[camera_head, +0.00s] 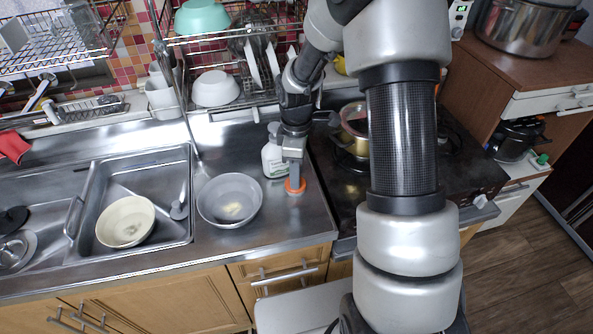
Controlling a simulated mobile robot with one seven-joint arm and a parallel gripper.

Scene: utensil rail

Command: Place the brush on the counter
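My gripper (293,154) points down over the bare strip of counter (305,222) between the sink and the stove. Below it, in line with it, is a narrow grey piece with a flat orange end (295,187), at or just above the counter. This may be the brush, but I cannot tell for sure, nor whether its end touches the counter. The gap between the fingers is too small to make out. A white bottle (273,157) stands just left of my gripper, partly hidden by it.
A grey bowl (230,200) is on the counter to the left. The sink (160,178) holds a cream bowl (125,221) and a utensil (180,208). A pot (354,128) stands on the stove (340,175) to the right. Dish racks (240,95) are behind. The front counter strip is clear.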

